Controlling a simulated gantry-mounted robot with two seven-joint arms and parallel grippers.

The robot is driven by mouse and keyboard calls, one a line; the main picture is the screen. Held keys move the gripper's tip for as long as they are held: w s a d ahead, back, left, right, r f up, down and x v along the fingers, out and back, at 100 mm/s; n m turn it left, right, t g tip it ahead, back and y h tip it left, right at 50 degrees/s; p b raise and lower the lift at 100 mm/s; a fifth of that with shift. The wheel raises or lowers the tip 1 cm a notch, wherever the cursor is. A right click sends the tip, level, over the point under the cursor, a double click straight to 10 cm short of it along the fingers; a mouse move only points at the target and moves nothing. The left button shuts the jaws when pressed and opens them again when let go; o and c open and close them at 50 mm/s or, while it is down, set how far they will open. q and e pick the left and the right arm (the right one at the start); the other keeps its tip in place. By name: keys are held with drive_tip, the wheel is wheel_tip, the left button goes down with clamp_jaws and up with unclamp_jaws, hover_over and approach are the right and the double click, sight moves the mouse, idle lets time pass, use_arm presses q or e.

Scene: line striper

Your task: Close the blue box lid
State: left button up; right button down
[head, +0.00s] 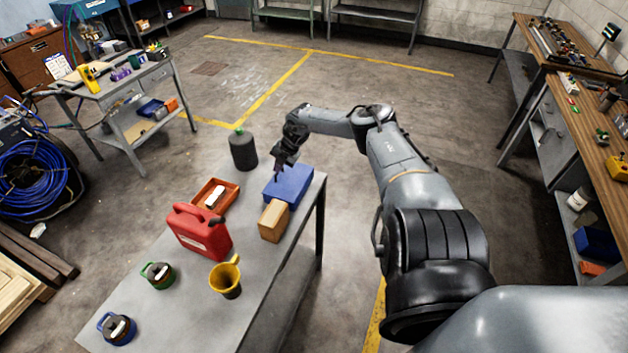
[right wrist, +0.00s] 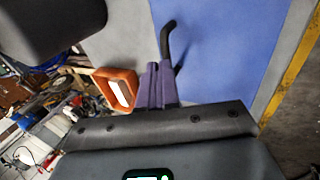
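The blue box (head: 289,188) stands at the far right corner of the grey table and also fills much of the right wrist view (right wrist: 225,50). Its top looks flat, with no raised lid visible in the head view. My right gripper (head: 279,170) is over the box's far left edge, pointing down. In the right wrist view its two purple fingers (right wrist: 159,66) lie side by side with no clear gap and nothing visible between them. A dark curved handle (right wrist: 168,38) shows just beyond the fingertips against the blue surface; contact is unclear. My left gripper is not in view.
On the table (head: 180,315) are a tan block (head: 273,221) close to the box, a red jerrycan (head: 200,232), an orange tray (head: 215,196), a dark canister (head: 243,150), a yellow-handled cup (head: 226,279) and two lidded pots. Floor beyond is open.

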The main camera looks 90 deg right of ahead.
sight(286, 179)
drive_tip(key=shift+s+f, duration=0.1)
drive_tip(key=shift+f, duration=0.1)
drive_tip(key=shift+r, duration=0.1)
drive_tip(key=shift+r+p, duration=0.6)
drive_tip(key=shift+p, duration=0.1)
wheel_tip(286, 179, up, 13)
drive_tip(key=s+p, duration=0.2)
drive_tip(key=p, duration=1)
drive_tip(key=shift+s+a, duration=0.2)
drive_tip(key=shift+a, duration=0.05)
